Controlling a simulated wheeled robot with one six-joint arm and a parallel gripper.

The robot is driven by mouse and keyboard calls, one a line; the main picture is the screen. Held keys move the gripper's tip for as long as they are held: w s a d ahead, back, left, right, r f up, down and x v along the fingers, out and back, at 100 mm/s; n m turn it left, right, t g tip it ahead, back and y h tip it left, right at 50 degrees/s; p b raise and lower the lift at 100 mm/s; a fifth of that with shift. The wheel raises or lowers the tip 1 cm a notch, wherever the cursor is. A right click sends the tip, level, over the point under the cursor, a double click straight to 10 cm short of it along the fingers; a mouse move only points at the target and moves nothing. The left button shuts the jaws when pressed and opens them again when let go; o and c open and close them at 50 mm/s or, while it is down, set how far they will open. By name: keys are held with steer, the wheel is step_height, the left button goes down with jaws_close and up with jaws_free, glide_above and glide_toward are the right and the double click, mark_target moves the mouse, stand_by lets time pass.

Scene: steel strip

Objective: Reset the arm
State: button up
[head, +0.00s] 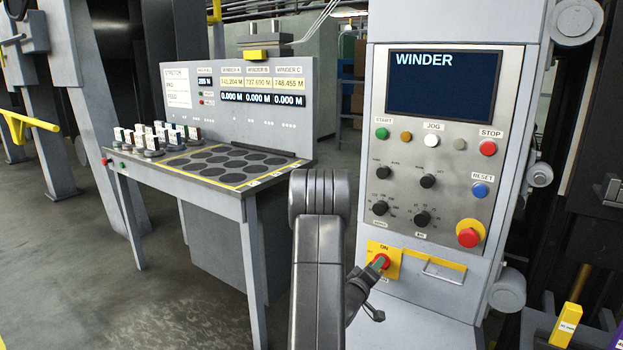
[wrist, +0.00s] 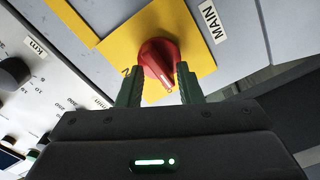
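My gripper (wrist: 159,82) is close in front of a red rotary knob on a yellow plate (wrist: 195,25). Its two dark green fingers stand apart, one each side of the red knob (wrist: 156,62). The knob's ridge lies slanted between the fingertips, and I see no clear grip on it. In the head view the gripper (head: 379,265) reaches the knob (head: 381,260) low on the winder panel. The yellow plate there reads ON. A MAIN label (wrist: 210,20) sits beside the plate in the wrist view. My arm hides part of the panel's lower left.
The winder panel (head: 510,110) carries a dark screen, several buttons and dials, a blue RESET button (head: 480,190) and a red emergency button (head: 468,237). A handle (head: 440,270) sits just right of the knob. A table (head: 250,186) with several dark discs stands left.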

steer(key=shift+m, duration=0.9)
steer(key=shift+r, duration=0.1)
